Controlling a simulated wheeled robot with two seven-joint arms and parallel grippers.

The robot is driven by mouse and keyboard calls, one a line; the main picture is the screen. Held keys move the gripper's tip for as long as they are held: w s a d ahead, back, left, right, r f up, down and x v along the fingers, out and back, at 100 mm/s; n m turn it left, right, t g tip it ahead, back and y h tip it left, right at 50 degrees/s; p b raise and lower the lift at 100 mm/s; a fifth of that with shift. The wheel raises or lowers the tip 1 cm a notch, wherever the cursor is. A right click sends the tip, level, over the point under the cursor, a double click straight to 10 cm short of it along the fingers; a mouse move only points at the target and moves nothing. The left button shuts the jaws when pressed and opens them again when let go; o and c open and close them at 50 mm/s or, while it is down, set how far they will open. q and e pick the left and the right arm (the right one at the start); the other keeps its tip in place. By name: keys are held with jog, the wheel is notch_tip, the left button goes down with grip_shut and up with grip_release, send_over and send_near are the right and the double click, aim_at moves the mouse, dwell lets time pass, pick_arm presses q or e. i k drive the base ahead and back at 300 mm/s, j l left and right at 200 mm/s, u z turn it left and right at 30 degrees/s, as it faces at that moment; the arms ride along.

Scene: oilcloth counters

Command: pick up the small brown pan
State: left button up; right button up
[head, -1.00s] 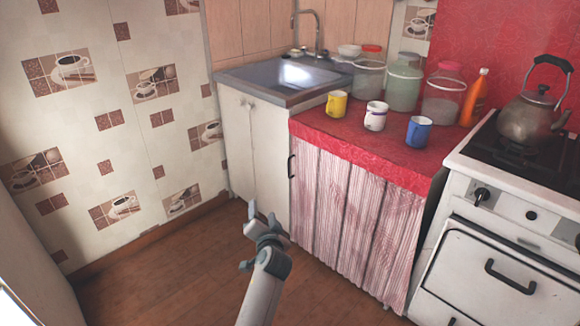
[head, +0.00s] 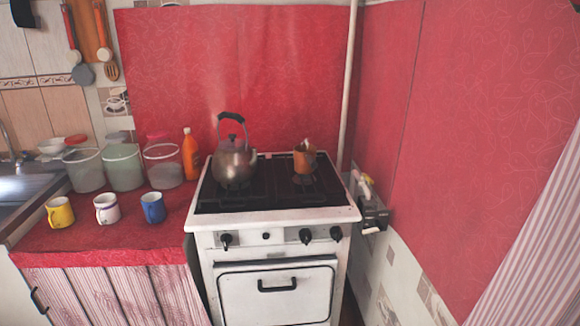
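A small brown pan (head: 305,158) stands on the right side of the stove top in the head view. It looks like a copper-brown pot, and part of something shows at its rim. It sits on the stove (head: 275,210), to the right of a metal kettle (head: 235,162). Neither of my grippers is in the current head view, so I cannot see what state they are in.
Yellow (head: 60,212), white (head: 108,209) and blue (head: 153,208) mugs stand on the red counter (head: 100,240), with jars (head: 122,167) and an orange bottle (head: 190,154) behind. Red walls close in behind and right of the stove. A pipe (head: 350,80) rises behind it.

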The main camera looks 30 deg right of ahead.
aim_at(304, 158)
jog(key=z, duration=0.45)
jog(key=i+j+z, duration=0.25)
jog(key=j+z, duration=0.25)
jog(key=i+j+z, duration=0.25)
jog(key=j, duration=0.2)
jog(key=i+j, duration=0.1)
jog(key=j, duration=0.4)
jog(key=i+j+z, duration=0.1)
jog(key=j, duration=0.4)
jog(key=i+j, duration=0.15)
jog(key=j, duration=0.35)
jog(key=i+j+z, duration=0.1)
jog(key=j, duration=0.95)
jog(key=i+z, duration=0.05)
